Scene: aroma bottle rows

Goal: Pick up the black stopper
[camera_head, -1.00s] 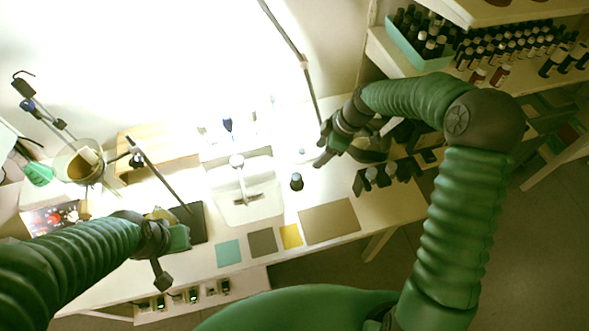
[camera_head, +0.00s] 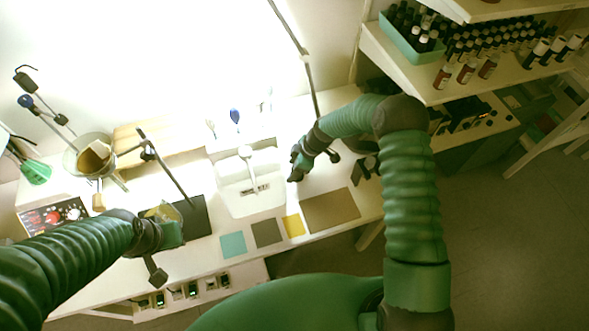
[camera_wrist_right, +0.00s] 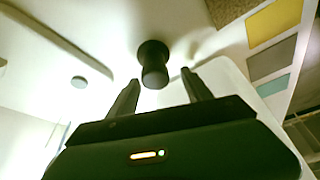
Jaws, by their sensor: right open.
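The black stopper (camera_wrist_right: 153,62) stands on the white table in the right wrist view, a dark round piece with a wider end. My right gripper (camera_wrist_right: 159,80) is open, with its two fingertips just short of the stopper and to either side of it. In the head view my right gripper (camera_head: 296,172) is low over the table, right of the white scale, and hides the stopper. My left gripper (camera_head: 168,240) is at the table's front left, away from the stopper; I cannot tell how far its jaws are apart.
A white scale (camera_head: 240,203) is left of my right gripper. Teal (camera_head: 233,245), grey-brown (camera_head: 267,232), yellow (camera_head: 294,225) and tan (camera_head: 331,211) patches line the front edge. A thin stand rod (camera_head: 311,85) rises behind. Bottles fill the shelf (camera_head: 440,92) at right.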

